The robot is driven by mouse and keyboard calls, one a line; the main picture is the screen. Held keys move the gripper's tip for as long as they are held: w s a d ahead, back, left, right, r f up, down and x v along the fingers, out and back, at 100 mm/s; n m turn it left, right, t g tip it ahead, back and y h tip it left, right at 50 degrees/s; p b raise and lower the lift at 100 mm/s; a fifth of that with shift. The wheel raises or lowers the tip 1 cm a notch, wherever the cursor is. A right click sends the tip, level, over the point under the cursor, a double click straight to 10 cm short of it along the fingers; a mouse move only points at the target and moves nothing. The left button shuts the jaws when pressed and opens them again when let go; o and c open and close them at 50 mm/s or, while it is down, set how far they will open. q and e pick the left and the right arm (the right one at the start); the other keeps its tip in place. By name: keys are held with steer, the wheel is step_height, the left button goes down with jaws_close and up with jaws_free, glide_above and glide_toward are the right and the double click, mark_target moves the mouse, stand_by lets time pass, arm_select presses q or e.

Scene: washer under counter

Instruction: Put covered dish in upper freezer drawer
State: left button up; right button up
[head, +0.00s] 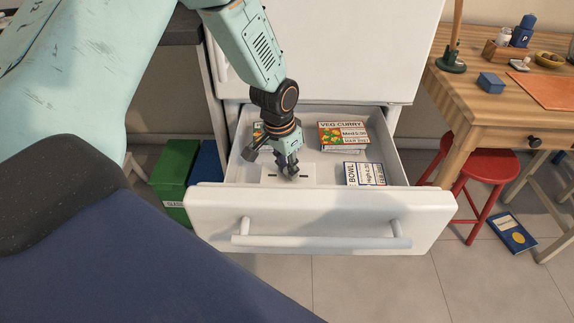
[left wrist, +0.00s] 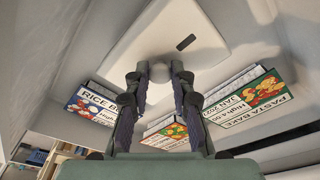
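The freezer drawer (head: 320,215) is pulled out under a closed white door. The white covered dish (head: 303,170) is inside it at the left, near the front; its pale lid with a dark slot also shows in the left wrist view (left wrist: 150,42). My left gripper (head: 288,168) reaches down into the drawer over the dish. In the left wrist view its fingertips (left wrist: 160,76) close on both sides of the lid's round knob. I cannot tell whether the dish touches the drawer floor. My right gripper is not in view.
A veg curry box (head: 343,136) and a bowl box (head: 364,173) lie right of the dish; another box sits behind the gripper. A wooden table (head: 495,95) and red stool (head: 488,166) stand right. A green box (head: 172,176) stands left of the drawer.

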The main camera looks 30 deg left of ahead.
arm_select(q)
steer(key=o, duration=0.5)
steer(key=shift+c, duration=0.2)
steer(key=shift+r, duration=0.1)
step_height(320, 180, up, 12)
steer(key=s+p, duration=0.1)
steer(key=p, duration=0.4)
steer(key=shift+s+a, duration=0.25)
steer(key=shift+s, duration=0.1)
